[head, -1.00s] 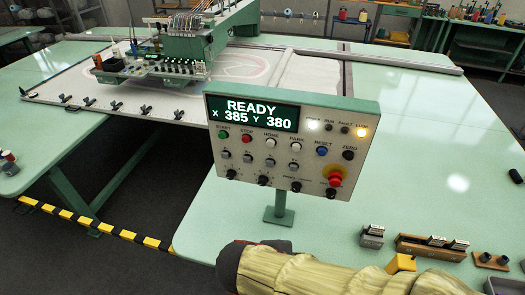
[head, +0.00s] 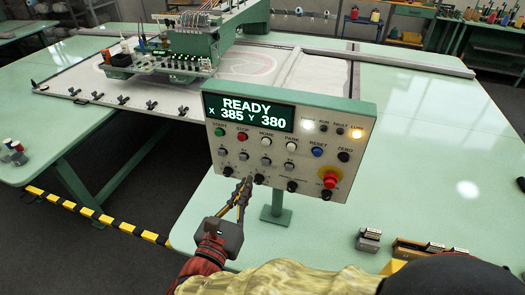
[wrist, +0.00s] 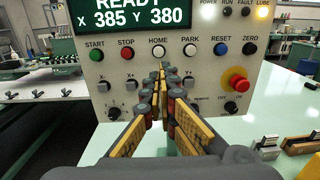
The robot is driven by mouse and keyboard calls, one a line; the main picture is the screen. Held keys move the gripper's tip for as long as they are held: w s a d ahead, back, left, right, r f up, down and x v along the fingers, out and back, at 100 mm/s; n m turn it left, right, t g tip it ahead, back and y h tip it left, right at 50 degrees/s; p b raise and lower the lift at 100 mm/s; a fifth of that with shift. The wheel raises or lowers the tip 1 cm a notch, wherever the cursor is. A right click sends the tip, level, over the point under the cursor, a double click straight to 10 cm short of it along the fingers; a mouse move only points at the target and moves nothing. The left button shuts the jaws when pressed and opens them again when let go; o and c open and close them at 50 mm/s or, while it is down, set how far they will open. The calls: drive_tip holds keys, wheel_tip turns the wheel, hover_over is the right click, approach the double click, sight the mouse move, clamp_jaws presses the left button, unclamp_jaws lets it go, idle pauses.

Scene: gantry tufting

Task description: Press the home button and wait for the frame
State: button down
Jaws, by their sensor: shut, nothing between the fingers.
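The control panel (head: 289,150) stands on a post above the green table, its display (head: 249,111) reading READY, X 385 Y 380. The white HOME button (head: 266,141) sits in the top button row, between the red STOP button (head: 242,137) and the PARK button (head: 292,146). In the wrist view the HOME button (wrist: 158,52) is just above my fingertips. My gripper (head: 245,183) is shut and empty, in front of the panel's lower left part in the head view. Whether the fingertips touch the panel cannot be told.
A red emergency knob (head: 330,181) is at the panel's lower right. The gantry frame (head: 120,85) with the tufting head (head: 190,45) lies behind. Small boxes (head: 368,240) sit on the table at right. A yellow-black striped bar (head: 95,213) runs along the left.

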sight(266, 144)
drive_tip(key=b+x, duration=0.2)
drive_tip(key=x, duration=1.1)
drive_tip(key=shift+w+d, duration=0.15)
drive_tip(key=shift+w, duration=0.4)
